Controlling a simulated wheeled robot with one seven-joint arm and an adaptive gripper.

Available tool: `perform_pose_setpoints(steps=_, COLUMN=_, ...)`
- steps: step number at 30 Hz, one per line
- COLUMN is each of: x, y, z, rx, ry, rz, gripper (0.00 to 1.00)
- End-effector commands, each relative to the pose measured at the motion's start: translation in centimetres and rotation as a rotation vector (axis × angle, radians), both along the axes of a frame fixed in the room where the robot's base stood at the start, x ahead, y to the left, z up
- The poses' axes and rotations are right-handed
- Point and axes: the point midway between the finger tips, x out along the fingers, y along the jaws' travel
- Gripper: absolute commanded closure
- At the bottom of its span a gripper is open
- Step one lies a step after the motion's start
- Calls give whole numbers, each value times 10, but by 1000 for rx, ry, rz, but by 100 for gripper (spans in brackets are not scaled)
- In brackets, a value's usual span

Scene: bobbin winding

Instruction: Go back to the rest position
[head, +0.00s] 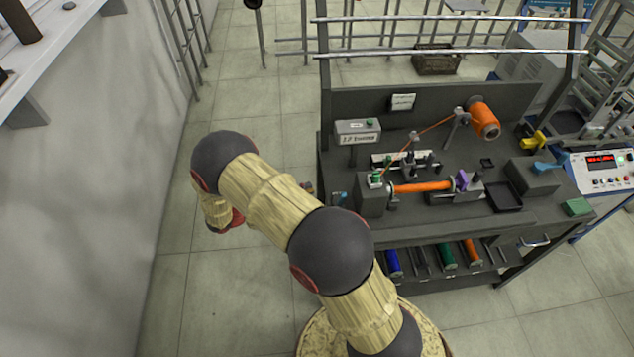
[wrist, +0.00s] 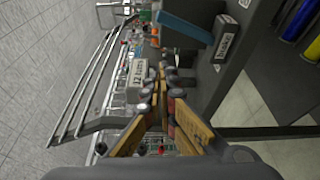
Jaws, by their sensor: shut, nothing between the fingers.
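My arm, with wood-coloured links and dark round joints, reaches up and left in the head view, over the floor beside the winding bench (head: 470,222). My gripper (wrist: 160,88) shows in the wrist view, with its wood-coloured fingers shut and nothing held. In the head view the gripper is mostly hidden behind my arm. On the bench, an orange winding (head: 423,187) lies between the holders of the winder. An orange thread runs from it up to an orange supply spool (head: 484,119).
A labelled box (head: 358,132) stands at the bench's back left corner. A black tray (head: 506,197) and a green block (head: 577,207) lie on the right. Coloured spools (head: 446,256) fill the lower shelf. A wall shelf (head: 48,52) is at upper left.

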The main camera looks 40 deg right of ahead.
Motion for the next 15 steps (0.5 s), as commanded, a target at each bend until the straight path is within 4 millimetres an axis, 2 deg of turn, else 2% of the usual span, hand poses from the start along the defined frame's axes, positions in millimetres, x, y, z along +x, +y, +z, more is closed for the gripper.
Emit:
perform_pose_setpoints(steps=5, x=2, y=8, z=-1, rx=0, ry=-1, rz=-1, gripper=100)
perform_pose_setpoints(steps=15, x=2, y=8, z=-1, rx=0, ry=-1, rz=-1, gripper=100)
